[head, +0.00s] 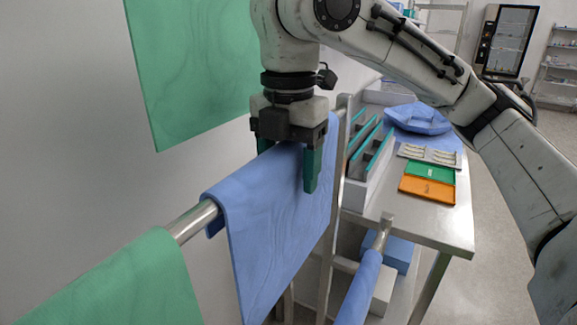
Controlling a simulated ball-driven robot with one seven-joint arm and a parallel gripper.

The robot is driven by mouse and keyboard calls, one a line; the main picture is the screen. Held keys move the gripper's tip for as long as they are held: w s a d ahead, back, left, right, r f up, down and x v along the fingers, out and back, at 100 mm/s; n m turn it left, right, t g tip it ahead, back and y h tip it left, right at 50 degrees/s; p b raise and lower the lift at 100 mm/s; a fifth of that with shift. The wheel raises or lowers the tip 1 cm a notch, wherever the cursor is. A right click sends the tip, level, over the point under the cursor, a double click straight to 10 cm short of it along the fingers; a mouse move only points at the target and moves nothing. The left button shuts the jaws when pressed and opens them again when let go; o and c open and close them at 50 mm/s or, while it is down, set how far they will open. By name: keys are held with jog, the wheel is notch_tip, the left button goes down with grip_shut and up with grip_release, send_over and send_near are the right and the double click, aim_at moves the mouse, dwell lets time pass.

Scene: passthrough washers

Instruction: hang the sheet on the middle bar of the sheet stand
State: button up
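A light blue sheet (275,225) is draped over a metal bar (192,221) of the sheet stand, its front side hanging down. The bar runs from lower left toward an upright post (332,215) at the right. My gripper (289,168) is at the far part of the sheet, pointing down. Its dark green fingers are apart, one in front of the sheet and one partly hidden behind its top edge. I cannot see whether either finger touches the sheet. A green sheet (125,290) hangs at the near left, seemingly over the same bar.
Another green sheet (190,65) hangs higher at upper left. A blue sheet (360,290) covers a lower bar (381,233). Right of the post, a table (440,225) holds a divided rack (370,150), green (430,173) and orange (427,190) trays, and folded blue cloth (418,118).

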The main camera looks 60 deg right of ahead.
jog(key=shift+o, duration=0.7)
notch_tip(320, 180, up, 11)
jog(key=shift+f+p, duration=0.1)
jog(key=shift+p, duration=0.5)
